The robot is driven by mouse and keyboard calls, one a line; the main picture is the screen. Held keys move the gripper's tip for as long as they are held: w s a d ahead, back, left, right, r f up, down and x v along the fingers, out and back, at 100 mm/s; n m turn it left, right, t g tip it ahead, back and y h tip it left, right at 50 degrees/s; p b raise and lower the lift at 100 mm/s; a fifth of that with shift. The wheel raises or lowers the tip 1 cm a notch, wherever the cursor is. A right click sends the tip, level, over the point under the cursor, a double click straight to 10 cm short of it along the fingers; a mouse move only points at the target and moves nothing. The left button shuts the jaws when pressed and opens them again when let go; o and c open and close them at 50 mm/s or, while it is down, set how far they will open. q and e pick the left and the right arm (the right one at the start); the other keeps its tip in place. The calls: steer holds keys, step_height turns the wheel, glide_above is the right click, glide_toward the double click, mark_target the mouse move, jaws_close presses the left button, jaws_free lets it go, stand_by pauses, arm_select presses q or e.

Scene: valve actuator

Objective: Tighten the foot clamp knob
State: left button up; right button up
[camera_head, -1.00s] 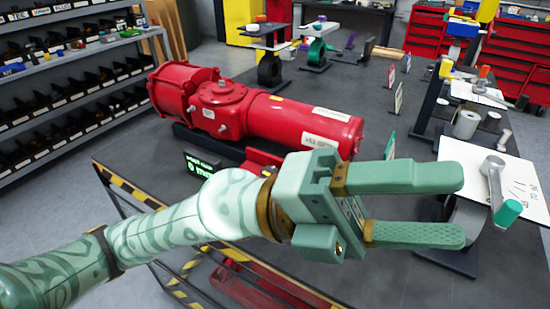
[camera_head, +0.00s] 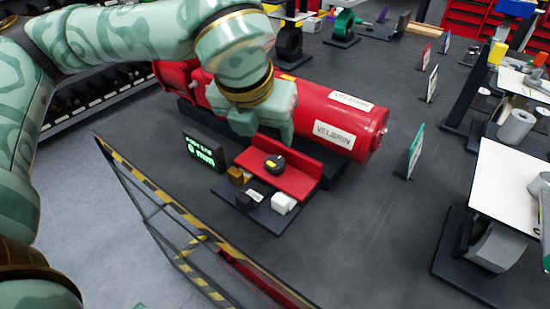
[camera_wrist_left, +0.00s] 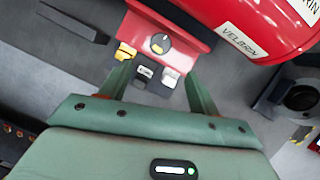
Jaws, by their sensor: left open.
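The foot clamp knob (camera_head: 275,163) is a round black knob with a yellow mark, on the red foot plate (camera_head: 284,178) in front of the red valve actuator (camera_head: 345,115). In the left wrist view the knob (camera_wrist_left: 160,43) lies just beyond and between my fingertips. My left gripper (camera_head: 262,132) points down behind and above the knob in the head view, apart from it. It is open and empty; its two fingers show spread in the left wrist view (camera_wrist_left: 158,74). My right gripper is not in view.
A display (camera_head: 202,152) with green digits stands to the left. A striped barrier (camera_head: 165,200) runs along the table's near edge. Table right of the foot is clear.

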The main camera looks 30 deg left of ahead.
mark_target(274, 162)
arm_select(q)
steer(key=b+x, duration=0.3)
steer(key=x, duration=0.8)
steer(key=shift+w+f, duration=0.1)
steer(key=shift+f, duration=0.1)
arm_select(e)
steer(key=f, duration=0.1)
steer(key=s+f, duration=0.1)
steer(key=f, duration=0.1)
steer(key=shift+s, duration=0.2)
arm_select(q)
steer(key=c, duration=1)
